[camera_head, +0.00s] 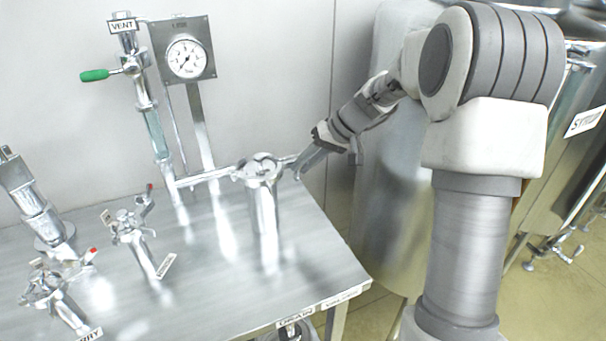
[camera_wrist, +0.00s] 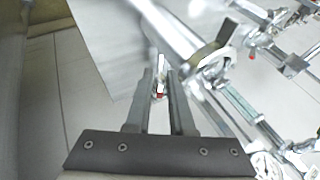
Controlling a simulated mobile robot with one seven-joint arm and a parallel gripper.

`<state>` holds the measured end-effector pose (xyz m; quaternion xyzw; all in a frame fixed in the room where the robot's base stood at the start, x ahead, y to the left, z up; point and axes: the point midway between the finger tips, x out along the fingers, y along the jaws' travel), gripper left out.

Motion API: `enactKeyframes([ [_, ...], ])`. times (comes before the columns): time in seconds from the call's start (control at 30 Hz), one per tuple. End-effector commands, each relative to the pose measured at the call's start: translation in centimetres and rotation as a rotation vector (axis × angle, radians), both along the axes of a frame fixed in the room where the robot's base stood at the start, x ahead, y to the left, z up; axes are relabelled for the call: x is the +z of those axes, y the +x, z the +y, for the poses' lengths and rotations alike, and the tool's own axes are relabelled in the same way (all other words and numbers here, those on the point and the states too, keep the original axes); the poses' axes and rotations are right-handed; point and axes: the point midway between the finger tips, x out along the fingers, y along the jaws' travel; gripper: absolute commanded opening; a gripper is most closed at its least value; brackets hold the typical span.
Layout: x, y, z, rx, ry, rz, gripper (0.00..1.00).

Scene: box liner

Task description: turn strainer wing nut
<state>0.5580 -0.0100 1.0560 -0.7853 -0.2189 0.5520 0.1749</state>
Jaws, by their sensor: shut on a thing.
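The strainer (camera_head: 263,205) is an upright shiny metal cylinder near the right end of the steel table, with a clamped lid on top. In the wrist view its blurred body (camera_wrist: 165,25) runs diagonally across the top. My gripper (camera_head: 300,170) reaches in from the right, beside the strainer's top. In the wrist view my gripper (camera_wrist: 160,78) has its two dark fingers close together around a small bright metal piece, the wing nut (camera_wrist: 161,63). The fingers hide most of the wing nut, so its angle cannot be told.
A pressure gauge (camera_head: 186,58) and a sight-glass pipe with a green-handled vent valve (camera_head: 95,75) stand behind. Several valves, one a clamped valve (camera_head: 130,225), occupy the table's left. The table's front right top (camera_head: 310,265) is clear. A large tank stands behind my arm.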

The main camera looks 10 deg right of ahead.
Motion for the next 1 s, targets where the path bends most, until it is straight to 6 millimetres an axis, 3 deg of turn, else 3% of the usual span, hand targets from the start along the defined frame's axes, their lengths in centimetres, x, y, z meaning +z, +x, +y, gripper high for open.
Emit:
enactKeyframes([
  [0.6,-0.97,0.14,-0.74,-0.002,0.581,0.103,0.00],
  [1.0,-1.24,0.12,-0.77,0.001,0.874,0.156,0.00],
])
